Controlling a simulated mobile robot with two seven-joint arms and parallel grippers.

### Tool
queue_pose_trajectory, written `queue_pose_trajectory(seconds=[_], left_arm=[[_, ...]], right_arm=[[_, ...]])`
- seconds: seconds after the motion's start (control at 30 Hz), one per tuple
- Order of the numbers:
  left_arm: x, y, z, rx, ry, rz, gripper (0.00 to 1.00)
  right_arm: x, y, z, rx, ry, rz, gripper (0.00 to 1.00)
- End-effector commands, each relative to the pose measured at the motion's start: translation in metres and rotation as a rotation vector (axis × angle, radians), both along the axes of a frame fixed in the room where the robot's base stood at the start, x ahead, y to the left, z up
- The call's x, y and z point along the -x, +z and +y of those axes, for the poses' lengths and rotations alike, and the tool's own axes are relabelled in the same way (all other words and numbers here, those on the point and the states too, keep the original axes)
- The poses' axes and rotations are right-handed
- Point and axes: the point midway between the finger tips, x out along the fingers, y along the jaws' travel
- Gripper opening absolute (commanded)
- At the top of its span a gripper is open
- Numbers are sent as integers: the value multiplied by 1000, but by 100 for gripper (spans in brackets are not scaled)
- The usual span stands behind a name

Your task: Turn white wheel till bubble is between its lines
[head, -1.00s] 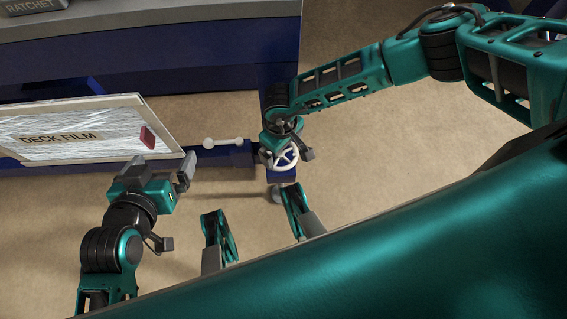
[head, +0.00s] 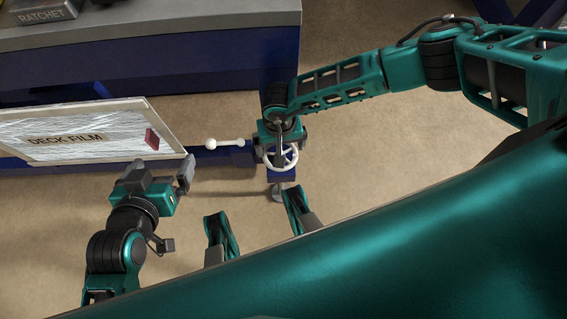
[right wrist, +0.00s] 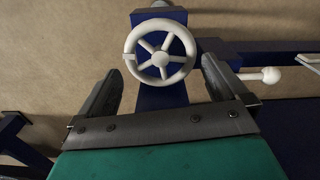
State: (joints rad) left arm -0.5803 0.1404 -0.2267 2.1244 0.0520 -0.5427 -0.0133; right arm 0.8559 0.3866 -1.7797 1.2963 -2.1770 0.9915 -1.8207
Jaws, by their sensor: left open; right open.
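In the right wrist view, the wheel (right wrist: 160,59) shows face-on, a little beyond the fingertips. My right gripper (right wrist: 158,78) is open, its two dark fingers spread on either side below the wheel. In the head view my right gripper (head: 281,142) is over the wheel's far side and partly covers it. My left gripper (head: 161,172) is open and empty, in front of the film-wrapped board. I see no bubble or lines in either view.
A grey-topped blue bench (head: 150,70) is at the back. Bare floor lies in front.

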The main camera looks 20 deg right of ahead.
Motion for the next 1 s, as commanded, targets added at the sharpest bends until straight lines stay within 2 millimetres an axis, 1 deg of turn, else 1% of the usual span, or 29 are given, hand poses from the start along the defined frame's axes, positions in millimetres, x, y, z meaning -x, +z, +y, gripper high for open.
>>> queue_pose_trajectory(seconds=[0.17,0.5,0.6,1.0], left_arm=[[1,-4,1,-2,1,5,100],[1,-23,1,-3,0,5,100],[1,-24,1,-3,0,6,100],[1,-22,1,-5,-1,5,100]], right_arm=[[0,-2,0,0,4,0,100],[0,-21,0,0,5,0,100],[0,-22,0,-1,6,0,99],[0,-20,0,0,6,0,61]])
